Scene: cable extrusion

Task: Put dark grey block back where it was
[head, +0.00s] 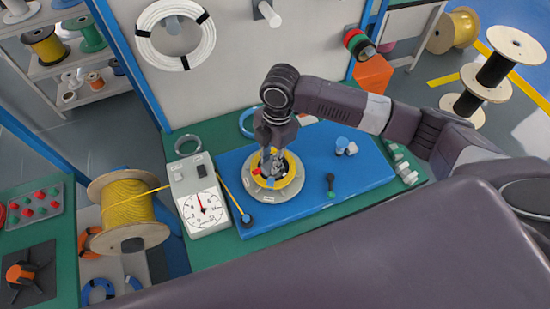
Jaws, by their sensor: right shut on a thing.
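My right gripper (270,166) points down over the yellow ring (292,172) on the round grey disc (257,199), on the blue board (340,192). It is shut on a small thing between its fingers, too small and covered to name. My left gripper is not in view.
A spool of yellow cable (129,207) stands left of the dial box, its strand running toward it. Grey pieces (403,167) line the right edge. The board's front right is clear.

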